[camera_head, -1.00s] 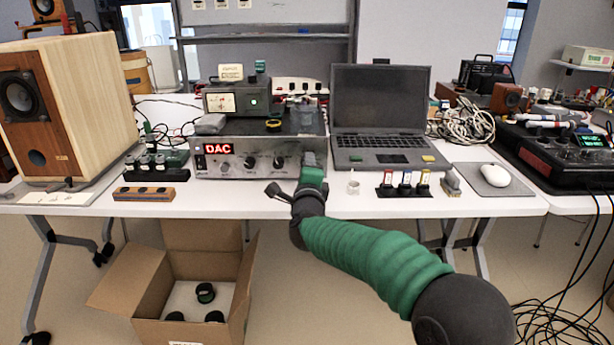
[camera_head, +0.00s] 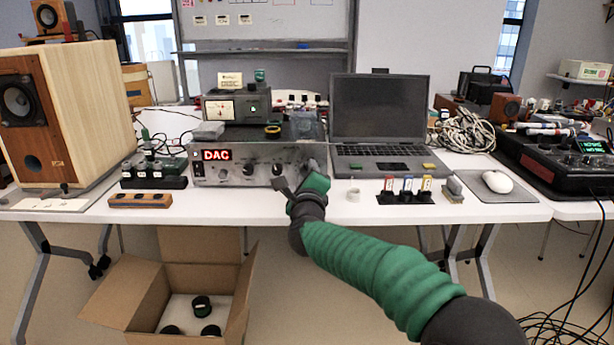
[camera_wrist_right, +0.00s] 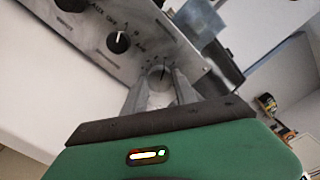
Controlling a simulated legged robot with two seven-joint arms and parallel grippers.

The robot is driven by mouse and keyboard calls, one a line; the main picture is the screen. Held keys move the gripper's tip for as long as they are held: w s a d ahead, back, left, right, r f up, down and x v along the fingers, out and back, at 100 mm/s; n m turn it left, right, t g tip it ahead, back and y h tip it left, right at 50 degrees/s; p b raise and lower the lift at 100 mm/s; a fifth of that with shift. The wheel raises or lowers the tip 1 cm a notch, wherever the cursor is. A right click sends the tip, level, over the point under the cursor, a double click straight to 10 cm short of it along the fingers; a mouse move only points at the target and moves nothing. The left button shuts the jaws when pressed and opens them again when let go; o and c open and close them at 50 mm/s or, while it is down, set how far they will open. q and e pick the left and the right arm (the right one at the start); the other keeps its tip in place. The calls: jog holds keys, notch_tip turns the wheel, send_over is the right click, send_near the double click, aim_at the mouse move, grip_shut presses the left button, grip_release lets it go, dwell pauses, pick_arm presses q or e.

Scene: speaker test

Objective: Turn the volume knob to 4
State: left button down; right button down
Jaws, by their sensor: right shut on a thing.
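The silver DAC unit (camera_head: 232,176) stands on the table with a lit red DAC display and a row of dark knobs on its front. My right gripper (camera_wrist_right: 160,77) is at the right end of this front panel, shut on the rightmost knob (camera_wrist_right: 162,72), which I take as the volume knob. In the wrist view the knob sits between the two grey fingers, with small marks around it; I cannot read its setting. In the head view my right gripper (camera_head: 297,188) hides this knob. Another dark knob with a white pointer (camera_wrist_right: 118,42) is beside it. My left gripper is not in view.
A wooden block (camera_head: 141,200) and a large speaker (camera_head: 85,120) are left. An open cardboard box (camera_head: 135,295) is below the table.

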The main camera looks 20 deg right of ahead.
jog(key=shift+f, duration=0.45)
jog(key=c, duration=1.2)
grip_release()
jog(key=shift+o, duration=1)
jog(key=shift+r, duration=0.1)
jog(key=shift+r, duration=0.1)
jog(key=p+v, duration=0.4)
jog(key=v, duration=1.2)
jog(key=shift+s, duration=0.35)
